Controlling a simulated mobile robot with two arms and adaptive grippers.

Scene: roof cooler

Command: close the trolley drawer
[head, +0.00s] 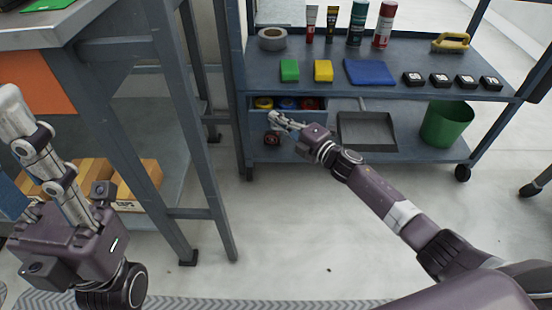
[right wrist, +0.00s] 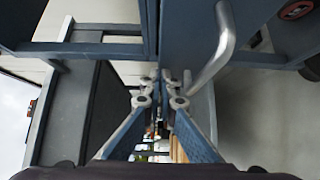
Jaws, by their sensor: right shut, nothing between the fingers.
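The trolley drawer (head: 257,119) hangs under the trolley's upper shelf at its left end. It stands out enough that yellow, blue and red round items in it show from above. My right gripper (head: 274,121) is shut and empty in front of the drawer, covering part of its front. In the right wrist view, its fingertips (right wrist: 164,82) are together beside the blue-grey drawer front, left of the silver bar handle (right wrist: 222,45). I cannot tell whether they touch it. My left gripper (head: 25,125) is at the far left, away from the trolley; its finger gap is unclear.
The trolley (head: 330,78) carries bottles, tape, coloured boxes and a brush on top. A workbench (head: 150,130) with cartons stands left. The floor in front is clear.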

